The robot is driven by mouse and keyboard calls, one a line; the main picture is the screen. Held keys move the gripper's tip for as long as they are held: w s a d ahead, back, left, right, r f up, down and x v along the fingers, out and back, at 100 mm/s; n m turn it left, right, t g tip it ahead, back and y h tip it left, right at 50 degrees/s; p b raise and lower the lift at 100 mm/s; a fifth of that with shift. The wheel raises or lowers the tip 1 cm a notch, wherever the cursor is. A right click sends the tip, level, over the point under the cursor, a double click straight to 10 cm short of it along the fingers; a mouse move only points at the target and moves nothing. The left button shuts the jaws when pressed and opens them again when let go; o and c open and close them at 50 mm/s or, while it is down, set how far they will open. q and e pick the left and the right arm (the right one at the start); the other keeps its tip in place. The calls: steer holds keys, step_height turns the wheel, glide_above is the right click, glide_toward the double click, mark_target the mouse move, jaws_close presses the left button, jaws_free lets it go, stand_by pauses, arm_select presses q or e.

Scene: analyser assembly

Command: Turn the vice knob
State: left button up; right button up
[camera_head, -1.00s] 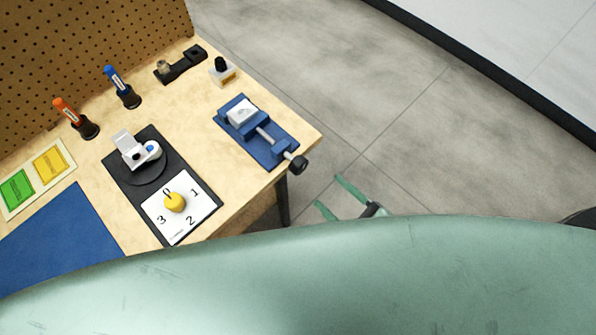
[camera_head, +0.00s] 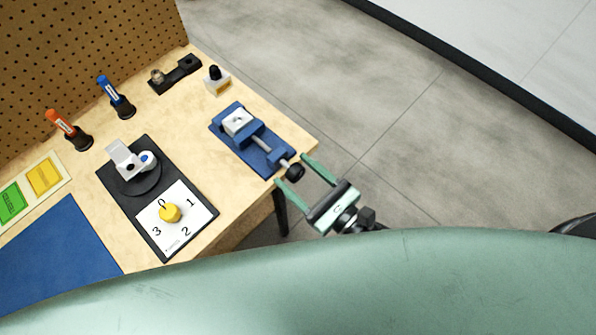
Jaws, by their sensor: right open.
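The blue vice (camera_head: 249,137) stands on its blue base plate at the right end of the wooden table. A light grey block (camera_head: 238,122) sits in its jaws. Its screw runs toward the table's front right corner and ends in the black vice knob (camera_head: 295,172). My right gripper (camera_head: 291,169) is open, with its green fingers on either side of the knob. I cannot tell whether the fingers touch it. My left gripper is not in view.
A dial plate with a yellow knob (camera_head: 169,212) lies left of the vice. Orange (camera_head: 62,123) and blue (camera_head: 109,88) pens stand in holders behind. A black-topped piece (camera_head: 215,78) and a black bracket (camera_head: 175,74) stand at the back. Open floor lies to the right.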

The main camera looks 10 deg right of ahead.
steer(key=shift+c, duration=0.2)
jaws_close()
